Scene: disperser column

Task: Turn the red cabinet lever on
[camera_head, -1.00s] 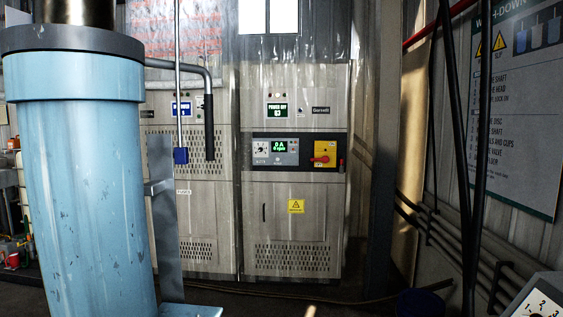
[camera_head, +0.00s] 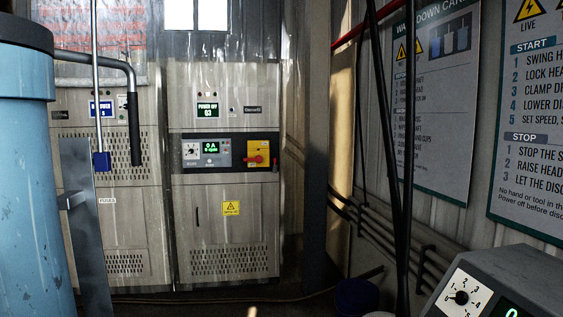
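The red cabinet lever (camera_head: 257,159) is a small red handle on a yellow plate (camera_head: 265,147). It sits at the right end of the dark control panel on the grey cabinet (camera_head: 223,225), across the room. The handle lies roughly horizontal, pointing left.
A large light-blue column (camera_head: 30,180) stands close on the left. Dark hanging hoses (camera_head: 390,130) and a grey dial console (camera_head: 500,285) are on the right. A blue bucket (camera_head: 356,296) stands near the right wall. Some dark floor shows before the cabinet.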

